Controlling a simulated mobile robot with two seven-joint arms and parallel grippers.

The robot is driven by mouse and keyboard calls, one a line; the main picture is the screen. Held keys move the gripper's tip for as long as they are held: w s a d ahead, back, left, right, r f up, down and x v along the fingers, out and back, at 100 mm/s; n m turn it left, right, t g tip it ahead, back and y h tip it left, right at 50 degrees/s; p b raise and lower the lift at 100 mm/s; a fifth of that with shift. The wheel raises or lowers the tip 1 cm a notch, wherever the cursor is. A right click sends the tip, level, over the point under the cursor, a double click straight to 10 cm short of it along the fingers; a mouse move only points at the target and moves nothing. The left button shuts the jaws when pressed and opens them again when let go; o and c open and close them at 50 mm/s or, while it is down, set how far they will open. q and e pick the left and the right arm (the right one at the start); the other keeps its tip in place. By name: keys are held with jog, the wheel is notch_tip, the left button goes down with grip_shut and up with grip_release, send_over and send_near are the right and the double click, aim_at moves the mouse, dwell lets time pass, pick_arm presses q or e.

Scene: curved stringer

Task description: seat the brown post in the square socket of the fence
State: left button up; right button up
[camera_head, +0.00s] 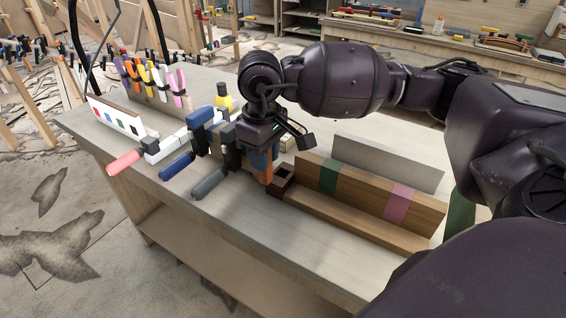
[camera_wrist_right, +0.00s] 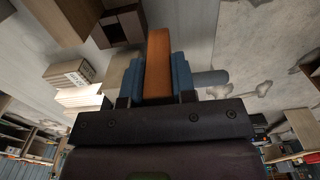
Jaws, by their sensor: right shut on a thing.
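The brown fence (camera_head: 370,192) with a green and a pink band lies along the bench top. Its square socket (camera_head: 284,179) is a dark-edged open box at the fence's left end. It also shows in the right wrist view (camera_wrist_right: 124,26), with its opening empty. My right gripper (camera_head: 265,158) is shut on the orange-brown post (camera_head: 266,172), between blue finger pads. The post is upright, just left of the socket in the head view and beside it in the wrist view (camera_wrist_right: 158,60). Whether its lower end touches the bench is unclear. My left gripper is not in view.
A plain grey board (camera_head: 388,162) stands behind the fence. Clamps with blue (camera_head: 177,167), grey (camera_head: 209,184) and pink (camera_head: 125,161) handles lie close on the left. A rack of coloured clamps (camera_head: 150,85) is farther back. The front bench strip (camera_head: 265,220) is clear.

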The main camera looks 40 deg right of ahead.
send_near(283, 165)
jog(key=s+a, duration=0.1)
jog(key=s, duration=0.1)
jog(key=f, duration=0.2)
jog(key=f+b, duration=0.1)
jog(key=f, duration=0.4)
jog(key=shift+a+f+b, duration=0.15)
jog(key=shift+a+b, duration=0.2)
jog(key=shift+b, duration=0.05)
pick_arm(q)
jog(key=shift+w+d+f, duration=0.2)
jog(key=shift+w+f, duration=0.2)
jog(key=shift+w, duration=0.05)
pick_arm(e)
jog(key=shift+s, duration=0.1)
jog(key=shift+f, duration=0.15)
jog(key=o, duration=0.8)
jog(key=shift+o, duration=0.5)
